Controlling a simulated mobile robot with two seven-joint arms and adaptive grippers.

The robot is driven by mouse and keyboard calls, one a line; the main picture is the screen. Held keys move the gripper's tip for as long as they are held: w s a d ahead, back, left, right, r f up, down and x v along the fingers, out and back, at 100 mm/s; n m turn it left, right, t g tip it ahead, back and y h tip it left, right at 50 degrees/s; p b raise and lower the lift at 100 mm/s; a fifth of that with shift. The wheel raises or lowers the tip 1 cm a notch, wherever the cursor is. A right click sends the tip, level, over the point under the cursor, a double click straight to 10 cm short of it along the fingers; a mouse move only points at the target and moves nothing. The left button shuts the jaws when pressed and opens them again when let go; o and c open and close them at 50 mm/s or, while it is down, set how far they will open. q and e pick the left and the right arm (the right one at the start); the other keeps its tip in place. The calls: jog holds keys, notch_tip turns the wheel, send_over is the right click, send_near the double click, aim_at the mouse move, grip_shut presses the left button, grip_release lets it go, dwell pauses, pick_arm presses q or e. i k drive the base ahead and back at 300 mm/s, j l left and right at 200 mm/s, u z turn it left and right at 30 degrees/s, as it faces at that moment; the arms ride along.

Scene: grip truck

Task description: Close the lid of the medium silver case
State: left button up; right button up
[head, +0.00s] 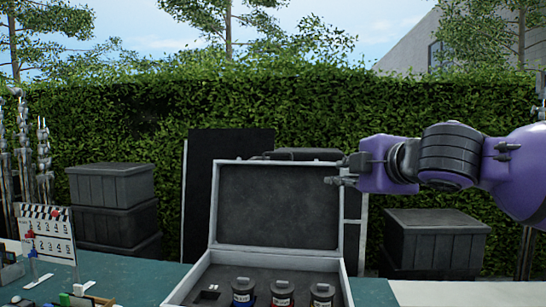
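The silver case (207,262) stands open on the teal-topped table, with its front part cut off by the bottom of the view. Its lid (280,205) is raised upright, showing a dark lining and a silver rim. Several dark canisters with labels (243,290) stand inside the case. My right gripper (337,173) comes in from the right and points left at the lid's upper right corner. I cannot tell whether it touches the rim. Its fingers show small and side-on, so their opening is unclear. My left gripper is out of view.
A clapperboard (47,233) stands on the table (120,275) at the left, near small items. Dark stacked crates (110,186) stand behind at the left, another crate (435,240) at the right. A black panel (228,150) stands behind the lid. A hedge closes the back.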

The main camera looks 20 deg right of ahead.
aim_at(264, 206)
jog(key=i+l, duration=0.1)
jog(key=i, duration=1.35)
